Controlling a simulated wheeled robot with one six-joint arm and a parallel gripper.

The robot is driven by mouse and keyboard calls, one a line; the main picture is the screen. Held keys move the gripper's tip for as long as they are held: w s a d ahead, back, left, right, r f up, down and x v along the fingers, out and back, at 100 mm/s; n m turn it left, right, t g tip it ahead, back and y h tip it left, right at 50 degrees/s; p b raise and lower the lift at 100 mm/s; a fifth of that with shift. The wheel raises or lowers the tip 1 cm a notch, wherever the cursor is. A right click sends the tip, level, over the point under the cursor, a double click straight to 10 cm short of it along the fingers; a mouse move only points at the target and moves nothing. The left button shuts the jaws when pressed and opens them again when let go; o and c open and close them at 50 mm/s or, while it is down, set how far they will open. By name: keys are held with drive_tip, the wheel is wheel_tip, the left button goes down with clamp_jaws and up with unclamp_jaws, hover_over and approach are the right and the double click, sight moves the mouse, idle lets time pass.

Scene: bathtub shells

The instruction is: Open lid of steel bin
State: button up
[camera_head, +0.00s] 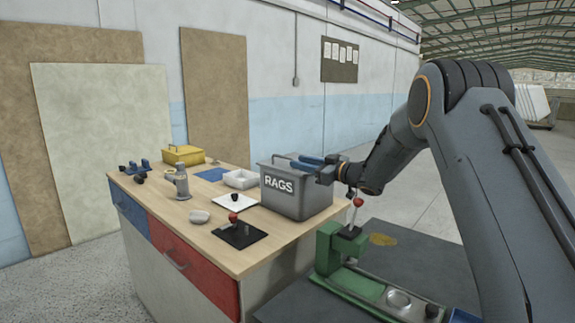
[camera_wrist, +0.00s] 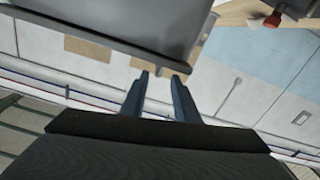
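The steel bin (camera_head: 312,203) is a grey box marked RAGS, standing upright on the wooden bench top. A thin grey handle (camera_head: 273,157) shows at its top left. The lid's state is hard to tell, as my arm partly hides the bin's top. My gripper (camera_head: 303,158) has blue fingers pointing left, at the level of the bin's upper edge. In the wrist view the bin (camera_wrist: 120,22) fills the top.
A green press (camera_head: 330,250) with a red-knobbed lever (camera_head: 358,203) stands below my wrist.

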sight(287, 158)
drive_tip(key=p+x, duration=0.1)
drive_tip(key=x, duration=0.6)
drive_tip(key=shift+w+p, duration=0.3)
drive_tip(key=shift+p, duration=0.1)
clamp_jaws()
